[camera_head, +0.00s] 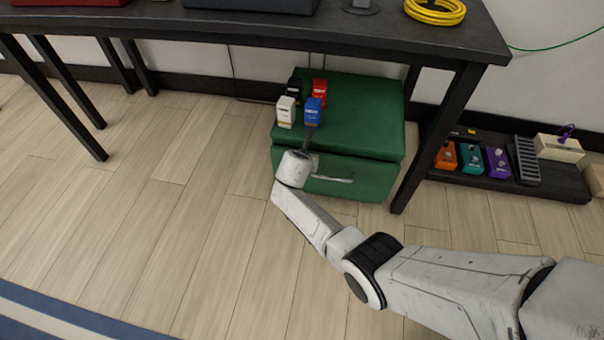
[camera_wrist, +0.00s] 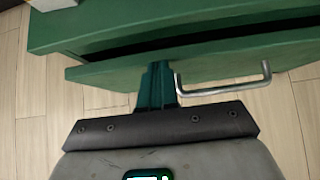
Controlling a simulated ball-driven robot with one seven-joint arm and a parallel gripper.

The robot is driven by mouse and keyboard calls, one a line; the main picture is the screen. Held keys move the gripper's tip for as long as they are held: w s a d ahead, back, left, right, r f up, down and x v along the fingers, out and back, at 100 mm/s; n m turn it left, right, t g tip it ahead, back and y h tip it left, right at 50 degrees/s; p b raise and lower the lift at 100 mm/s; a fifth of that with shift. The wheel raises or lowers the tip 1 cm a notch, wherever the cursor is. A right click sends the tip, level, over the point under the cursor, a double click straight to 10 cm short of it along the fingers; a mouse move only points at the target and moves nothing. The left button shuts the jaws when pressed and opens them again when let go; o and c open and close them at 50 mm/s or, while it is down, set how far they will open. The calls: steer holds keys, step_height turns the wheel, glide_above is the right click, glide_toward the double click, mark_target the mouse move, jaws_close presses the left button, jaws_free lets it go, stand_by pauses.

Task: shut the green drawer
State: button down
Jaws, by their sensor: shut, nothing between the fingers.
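The green drawer (camera_head: 372,181) is in the lower part of a green cabinet (camera_head: 366,112) under the dark table. In the wrist view, the drawer front (camera_wrist: 212,68) stands out a little from the cabinet, with a dark gap (camera_wrist: 190,36) above it. Its bent metal handle (camera_head: 334,179) also shows in the wrist view (camera_wrist: 225,88). My gripper (camera_head: 309,136) is at the drawer's front, left of the handle's middle. Its fingers (camera_wrist: 158,70) are shut and empty, beside the handle's left end. I cannot tell whether they touch the drawer.
Small white (camera_head: 286,112), blue (camera_head: 313,110), red (camera_head: 319,88) and black (camera_head: 294,86) boxes stand on the cabinet. A table leg (camera_head: 432,145) rises just right of it. A low dark rack (camera_head: 545,190) with pedals is farther right. The floor to the left is clear.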

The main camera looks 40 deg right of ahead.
steer(key=shift+w+d, duration=0.6)
steer(key=shift+d, duration=0.15)
steer(key=shift+r, duration=0.1)
steer(key=s+a+f+p+v, duration=0.1)
steer(key=f+p+v, duration=0.1)
steer(key=p+v, duration=0.6)
steer(key=shift+a+f+v, duration=0.2)
steer(key=shift+v, duration=2.45)
steer(key=shift+s, duration=0.15)
